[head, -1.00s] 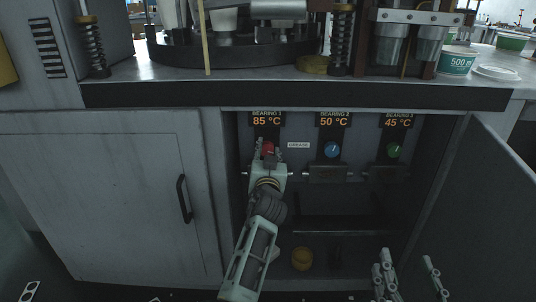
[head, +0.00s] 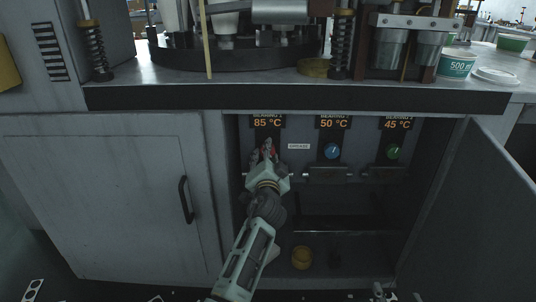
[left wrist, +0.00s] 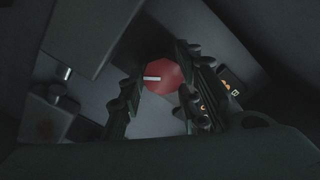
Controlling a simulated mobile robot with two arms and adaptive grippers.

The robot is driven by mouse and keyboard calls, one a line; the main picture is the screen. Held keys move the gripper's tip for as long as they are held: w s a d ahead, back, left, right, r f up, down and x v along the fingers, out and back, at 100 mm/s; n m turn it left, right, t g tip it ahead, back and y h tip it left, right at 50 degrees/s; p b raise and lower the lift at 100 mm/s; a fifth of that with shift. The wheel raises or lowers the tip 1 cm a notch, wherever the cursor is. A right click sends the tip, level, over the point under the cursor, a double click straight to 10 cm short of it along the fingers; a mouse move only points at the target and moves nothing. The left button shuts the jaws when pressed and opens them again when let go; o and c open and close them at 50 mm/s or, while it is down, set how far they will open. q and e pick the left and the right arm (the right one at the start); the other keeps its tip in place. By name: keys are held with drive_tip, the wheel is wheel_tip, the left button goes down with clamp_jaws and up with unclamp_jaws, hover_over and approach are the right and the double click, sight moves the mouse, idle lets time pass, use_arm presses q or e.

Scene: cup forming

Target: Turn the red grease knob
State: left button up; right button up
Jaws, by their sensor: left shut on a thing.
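The red grease knob (left wrist: 162,76) shows in the left wrist view between my two finger tips, with a white mark on its face. In the head view the red knob (head: 272,151) sits under the 85 °C display and is partly hidden by my gripper. My left gripper (head: 267,150) reaches into the open cabinet bay and is shut on the red knob; its fingers also show in the left wrist view (left wrist: 158,78). My right gripper (head: 384,294) shows only as small finger tips at the bottom edge, too little to tell its opening.
A blue knob (head: 332,151) sits under the 50 °C display and a green knob (head: 393,151) under the 45 °C display. A yellow cup (head: 302,258) stands on the cabinet floor. An open door (head: 482,200) bounds the bay at right; a closed door (head: 100,200) is at left.

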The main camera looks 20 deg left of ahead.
use_arm(q)
drive_tip(key=shift+d+f+m, duration=0.3)
drive_tip(key=shift+m, duration=0.2)
use_arm(e)
drive_tip(key=shift+s+d+f+g, duration=0.15)
drive_tip(key=shift+s+f+g, duration=0.2)
drive_tip(key=shift+f, duration=0.3)
use_arm(q)
drive_tip(key=o, duration=1.1)
drive_tip(key=shift+c, duration=0.2)
use_arm(e)
drive_tip(key=shift+w+d, duration=0.1)
use_arm(q)
drive_tip(key=shift+a+r, duration=0.1)
drive_tip(key=shift+r, duration=0.05)
drive_tip(key=v, duration=0.7)
drive_tip(key=shift+s, duration=0.25)
